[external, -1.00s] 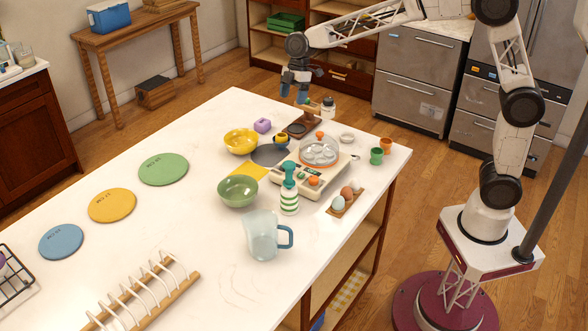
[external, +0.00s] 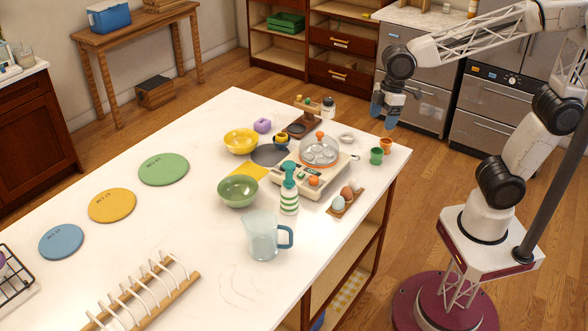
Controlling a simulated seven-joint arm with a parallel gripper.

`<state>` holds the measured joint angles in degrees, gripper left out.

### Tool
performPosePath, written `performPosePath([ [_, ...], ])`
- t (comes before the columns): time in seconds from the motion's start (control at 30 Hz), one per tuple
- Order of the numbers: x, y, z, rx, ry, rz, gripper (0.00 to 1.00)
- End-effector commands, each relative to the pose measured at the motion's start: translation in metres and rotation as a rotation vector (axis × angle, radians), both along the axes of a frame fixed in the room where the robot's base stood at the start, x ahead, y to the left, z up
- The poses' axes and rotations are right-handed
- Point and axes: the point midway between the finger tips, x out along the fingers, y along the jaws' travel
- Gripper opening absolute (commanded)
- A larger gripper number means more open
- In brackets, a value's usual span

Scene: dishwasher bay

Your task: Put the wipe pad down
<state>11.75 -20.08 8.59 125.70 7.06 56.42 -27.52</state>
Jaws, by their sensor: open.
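My gripper (external: 384,122) is open and empty. It hangs in the air past the table's far right edge, with the floor and grey drawer units behind it. I cannot tell for sure which thing is the wipe pad. A flat yellow square (external: 247,171) lies on the white table (external: 150,240) between the yellow and green bowls.
A cooker with a clear dome (external: 319,150), a wooden stand (external: 303,122), a green striped bottle (external: 289,195), bowls and small cups crowd the table's right part. A clear jug (external: 263,238) stands near the front edge. The middle front is mostly clear.

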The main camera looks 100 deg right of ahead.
Motion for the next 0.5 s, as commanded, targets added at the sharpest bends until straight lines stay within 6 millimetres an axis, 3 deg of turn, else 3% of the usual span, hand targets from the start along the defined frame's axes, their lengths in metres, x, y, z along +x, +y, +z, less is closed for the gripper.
performPosePath([
  [0.2,-0.062,0.035,-0.011,-0.013,-0.01,-0.074,0.78],
  [0.5,-0.142,0.066,-0.039,-0.025,-0.027,-0.179,0.78],
])
